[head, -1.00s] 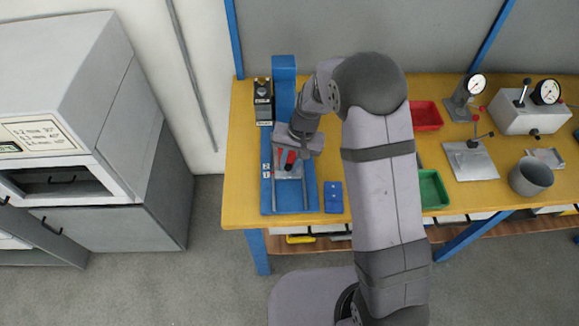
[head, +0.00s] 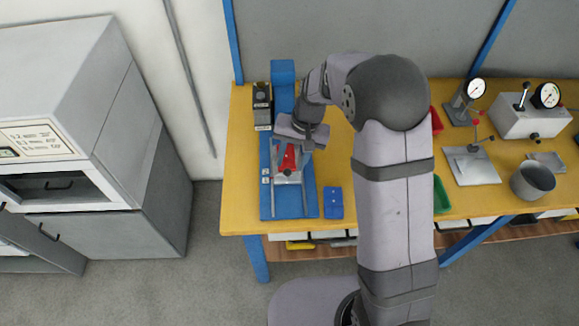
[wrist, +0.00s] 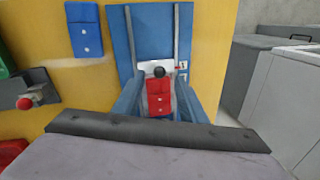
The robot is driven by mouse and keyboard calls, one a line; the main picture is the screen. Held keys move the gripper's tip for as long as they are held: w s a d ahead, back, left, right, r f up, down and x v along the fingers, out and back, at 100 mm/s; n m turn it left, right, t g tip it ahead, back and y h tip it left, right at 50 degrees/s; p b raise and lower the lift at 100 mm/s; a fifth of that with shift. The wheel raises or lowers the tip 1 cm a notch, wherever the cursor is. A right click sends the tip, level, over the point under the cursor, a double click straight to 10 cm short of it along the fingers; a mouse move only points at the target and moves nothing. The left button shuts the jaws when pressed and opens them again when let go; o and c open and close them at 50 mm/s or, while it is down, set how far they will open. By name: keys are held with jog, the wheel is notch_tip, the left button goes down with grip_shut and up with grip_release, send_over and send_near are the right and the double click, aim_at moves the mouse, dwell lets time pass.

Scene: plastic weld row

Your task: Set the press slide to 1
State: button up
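The blue press (head: 311,205) stands at the left end of the yellow bench, its tall column at the back. Its slide is a pale metal plate (head: 288,180) on two rails with a red part (head: 290,160) on it. In the wrist view the slide shows the red part (wrist: 160,105) and a black knob (wrist: 160,71). Small white number labels (head: 265,175) sit at the base's left edge, too small to read surely. My gripper (head: 298,138) is above and behind the slide, seemingly apart from it.
A blue block (head: 333,203) lies right of the press. A black box (head: 262,105) stands left of the column. Green (head: 440,193) and red (head: 437,122) bins are partly behind my arm. Gauges and a grey pot (head: 533,182) are at the right.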

jog(key=shift+d+r, duration=0.25)
jog(key=shift+r, duration=1)
jog(key=s+d+f+n+g+h, duration=0.1)
jog(key=s+d+f, duration=0.15)
jog(key=s, duration=0.45)
jog(key=s+d+f+n+g+h, duration=0.1)
jog(key=s+d+f+n, duration=0.15)
jog(key=s, duration=0.35)
jog(key=s+d+r+m+t, duration=0.1)
jog(key=s+d+r, duration=0.4)
jog(key=s, duration=0.3)
jog(key=shift+d+r+t, duration=0.2)
jog(key=shift+r+t, duration=0.1)
jog(key=shift+r, duration=0.35)
